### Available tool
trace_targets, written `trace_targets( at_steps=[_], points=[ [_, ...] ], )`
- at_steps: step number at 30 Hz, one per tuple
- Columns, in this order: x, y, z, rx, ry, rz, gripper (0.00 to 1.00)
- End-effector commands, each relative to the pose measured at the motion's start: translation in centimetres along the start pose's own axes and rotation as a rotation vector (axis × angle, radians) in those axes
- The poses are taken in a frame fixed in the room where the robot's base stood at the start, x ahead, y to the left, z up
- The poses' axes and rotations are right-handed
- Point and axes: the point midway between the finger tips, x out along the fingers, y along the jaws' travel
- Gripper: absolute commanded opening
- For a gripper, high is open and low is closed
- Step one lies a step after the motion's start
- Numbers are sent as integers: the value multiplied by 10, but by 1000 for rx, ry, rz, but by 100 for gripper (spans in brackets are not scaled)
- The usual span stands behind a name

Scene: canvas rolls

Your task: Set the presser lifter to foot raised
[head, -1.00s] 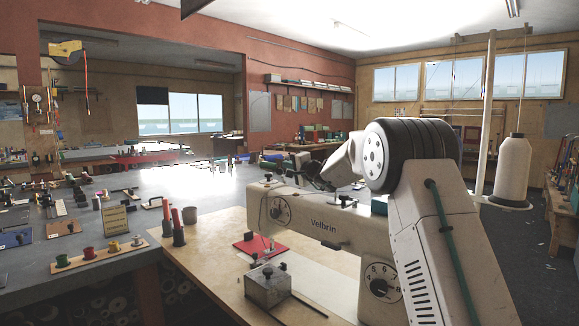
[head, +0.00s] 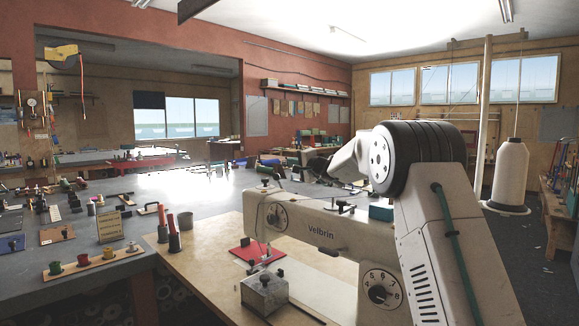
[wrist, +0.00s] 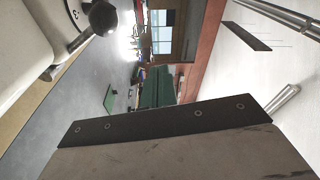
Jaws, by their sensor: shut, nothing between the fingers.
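The white sewing machine marked Velbrin (head: 322,234) stands on its wooden table in the head view. At the upper left of the wrist view is the machine's pale body (wrist: 30,45). A metal lever with a dark ball knob (wrist: 103,17) sticks out beside it; this may be the presser lifter, but its setting is unclear. My gripper (wrist: 165,120) fills the bottom of the wrist view as a dark bolted bar. It is shut and empty, with visible space between it and the knob. In the head view my gripper is mostly hidden behind my arm.
A metal box (head: 264,293) and a red plate (head: 257,252) lie near the machine. A numbered dial (head: 380,290) is on its column. A thread cone (head: 508,172) stands at the right. Spools on a wooden rack (head: 92,264) stand on the left bench.

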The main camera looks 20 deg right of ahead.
Motion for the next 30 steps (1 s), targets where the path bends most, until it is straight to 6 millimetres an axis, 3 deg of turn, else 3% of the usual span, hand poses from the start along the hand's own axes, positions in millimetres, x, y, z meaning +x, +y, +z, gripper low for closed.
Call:
trace_targets(
  at_steps=[9, 15, 30],
  points=[
    [-52, 4, 1, 0, -2, 0, 0],
    [-75, 7, 0, 0, -2, 0, 0],
    [-79, 7, 0, 0, -2, 0, 0]
  ],
)
